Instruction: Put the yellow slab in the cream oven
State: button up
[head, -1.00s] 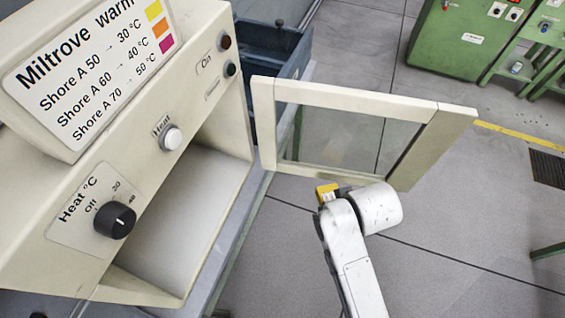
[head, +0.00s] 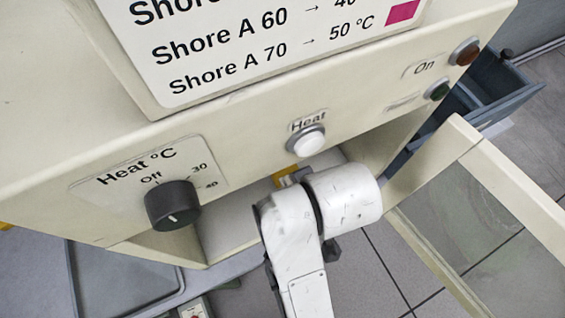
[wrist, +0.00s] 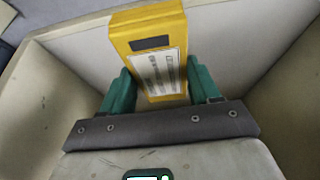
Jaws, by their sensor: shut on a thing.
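The yellow slab (wrist: 150,45) has a dark patch and a white printed label. My gripper (wrist: 155,90) is shut on it, with one green finger on each side, in the wrist view. In the head view only a small part of the slab (head: 284,178) shows, at the oven's mouth, and my arm hides most of my gripper. The cream oven (head: 330,95) fills the upper part of the head view. Its glass door (head: 515,195) stands open at the right. In the wrist view pale oven walls (wrist: 65,85) surround the slab. I cannot tell whether the slab touches the oven floor.
The oven front carries a black heat knob (head: 173,205) and a white heat button (head: 306,139) just above the opening. A grey tray (head: 115,280) lies at the lower left.

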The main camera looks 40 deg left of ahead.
jog(key=w+a, duration=0.1)
jog(key=a, duration=0.1)
jog(key=w+a, duration=0.1)
jog(key=a, duration=0.2)
jog(key=w+a, duration=0.1)
jog(key=a, duration=0.1)
jog(key=shift+a, duration=0.25)
jog(key=shift+f, duration=1.75)
jog(key=shift+f, duration=0.15)
jog(key=o, duration=1.3)
jog(key=shift+c, duration=0.2)
jog(key=shift+d+r+p, duration=0.1)
jog(key=shift+r+p, duration=0.2)
jog(key=shift+r, duration=0.1)
jog(key=v, duration=0.2)
jog(key=shift+d+r, duration=0.15)
jog(key=shift+r, duration=0.2)
jog(key=s+d, duration=0.1)
jog(key=d, duration=0.2)
jog(key=s+d, duration=0.2)
jog(key=d, duration=0.2)
jog(key=s+d, duration=0.1)
jog(key=d, duration=0.3)
jog(key=shift+s+f+b, duration=0.15)
jog(key=shift+s+b, duration=0.2)
jog(key=shift+b, duration=0.05)
